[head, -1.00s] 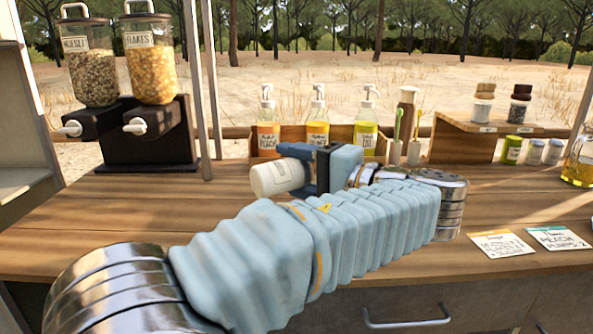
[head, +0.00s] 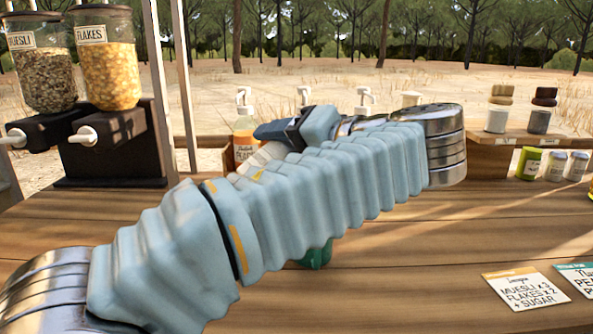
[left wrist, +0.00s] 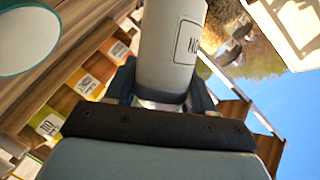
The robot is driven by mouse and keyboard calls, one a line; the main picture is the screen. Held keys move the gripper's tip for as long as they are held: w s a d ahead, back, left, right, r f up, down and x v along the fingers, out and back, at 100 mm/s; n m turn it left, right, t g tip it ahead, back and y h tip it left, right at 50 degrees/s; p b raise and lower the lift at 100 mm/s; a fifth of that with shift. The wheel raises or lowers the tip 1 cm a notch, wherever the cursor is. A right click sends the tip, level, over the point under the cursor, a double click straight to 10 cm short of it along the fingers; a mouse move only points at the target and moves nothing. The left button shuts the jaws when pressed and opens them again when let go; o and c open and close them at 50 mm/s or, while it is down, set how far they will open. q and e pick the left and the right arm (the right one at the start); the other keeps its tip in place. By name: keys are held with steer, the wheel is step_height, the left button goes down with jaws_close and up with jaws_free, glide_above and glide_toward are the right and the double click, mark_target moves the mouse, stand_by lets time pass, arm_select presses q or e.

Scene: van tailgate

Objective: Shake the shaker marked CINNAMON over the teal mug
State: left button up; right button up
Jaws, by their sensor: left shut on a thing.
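My left gripper (head: 282,131) is shut on a pale shaker (head: 259,160), held above the counter and tilted; my sleeved arm hides much of it. In the left wrist view the shaker (left wrist: 170,45) stands between the fingers (left wrist: 161,92). Only part of its label shows, too little to read the whole word. The teal mug (head: 317,256) shows as a small teal piece under my arm in the head view; the arm hides the rest. In the left wrist view a round opening with a teal rim and pale inside (left wrist: 25,40) appears at upper left, apart from the shaker. My right gripper is not in view.
Muesli (head: 42,65) and flakes (head: 106,60) dispensers stand at the left. Pump bottles (head: 246,135) are behind my arm. A shelf (head: 510,139) with two shakers and several small jars is at the right. A recipe card (head: 528,285) lies in front.

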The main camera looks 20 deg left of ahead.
arm_select(q)
steer(key=s+r+n+t+h+b, duration=0.1)
steer(key=n+b, duration=0.1)
steer(key=s+a+r+n+t+h+b, duration=0.1)
steer(key=r+n+b, duration=0.1)
steer(key=n, duration=0.1)
steer(key=s+a+r+n+t+h+b, duration=0.1)
steer(key=r+n+b, duration=0.1)
steer(key=shift+s+a+r+h, duration=0.1)
steer(key=shift+s+a+h, duration=0.05)
steer(key=shift+h, duration=0.15)
steer(key=shift+s+r+n+t, duration=0.15)
steer(key=shift+r+n+t, duration=0.3)
steer(key=shift+n, duration=0.15)
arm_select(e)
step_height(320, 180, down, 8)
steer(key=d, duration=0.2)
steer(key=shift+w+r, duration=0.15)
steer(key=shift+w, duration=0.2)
